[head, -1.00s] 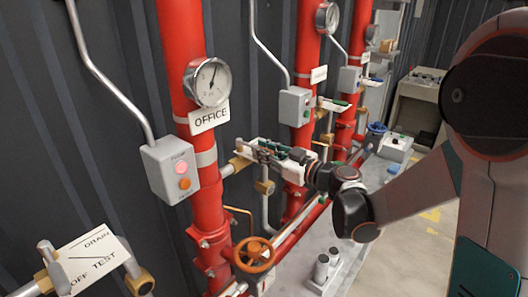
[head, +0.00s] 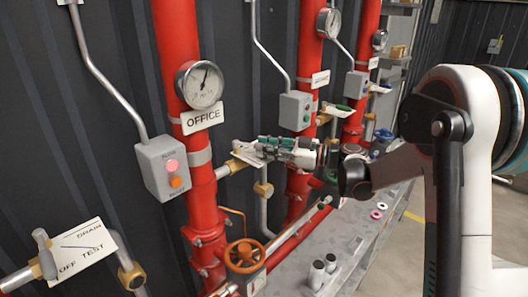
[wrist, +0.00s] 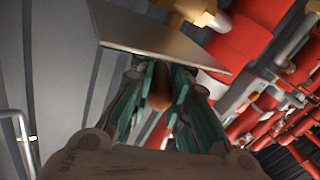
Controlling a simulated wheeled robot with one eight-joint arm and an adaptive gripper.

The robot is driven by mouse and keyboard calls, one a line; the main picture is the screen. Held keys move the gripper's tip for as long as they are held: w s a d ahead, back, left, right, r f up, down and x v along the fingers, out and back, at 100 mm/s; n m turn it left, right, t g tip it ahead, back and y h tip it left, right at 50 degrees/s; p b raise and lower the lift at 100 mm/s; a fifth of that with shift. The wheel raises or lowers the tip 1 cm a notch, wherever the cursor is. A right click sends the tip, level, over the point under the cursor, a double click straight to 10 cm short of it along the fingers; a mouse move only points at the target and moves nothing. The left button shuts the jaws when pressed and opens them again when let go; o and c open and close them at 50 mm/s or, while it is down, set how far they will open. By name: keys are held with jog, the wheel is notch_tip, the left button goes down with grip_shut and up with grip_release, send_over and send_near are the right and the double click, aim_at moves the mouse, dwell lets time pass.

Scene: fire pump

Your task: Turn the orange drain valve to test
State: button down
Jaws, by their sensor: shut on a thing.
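The orange valve handle (wrist: 158,98) shows in the wrist view between the green fingers of my gripper (wrist: 162,80), which is shut on it. A pale flat plate (wrist: 140,35) lies just beyond the fingertips, with a brass fitting (wrist: 188,10) above it. In the head view my gripper (head: 258,148) is at the drain branch beside the red OFFICE pipe (head: 201,195). It hides the handle and most of the plate there, so I cannot read the handle's setting.
Another drain plate (head: 83,254) with OFF and TEST marks is at the lower left. A grey box (head: 166,168) with two lit lamps hangs left of the OFFICE pipe. An orange handwheel (head: 245,255) sits below my gripper. More red pipes (head: 303,90) stand behind.

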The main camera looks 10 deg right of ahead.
jog(key=shift+w+d+n+g+y, duration=0.1)
jog(key=shift+w+n+g+y, duration=0.15)
jog(key=shift+w+n+g, duration=0.5)
jog(key=shift+w+d+n+g+y, duration=0.25)
jog(key=shift+n+g, duration=0.2)
jog(key=shift+g, duration=0.65)
jog(key=shift+w+n+g+y, duration=0.2)
jog(key=shift+w+n+g, duration=0.4)
jog(key=shift+g, duration=0.35)
jog(key=shift+r, duration=0.1)
jog(key=c, duration=1.5)
grip_release()
jog(key=shift+d, duration=0.1)
jog(key=d, duration=1.1)
jog(key=shift+s+d, duration=0.4)
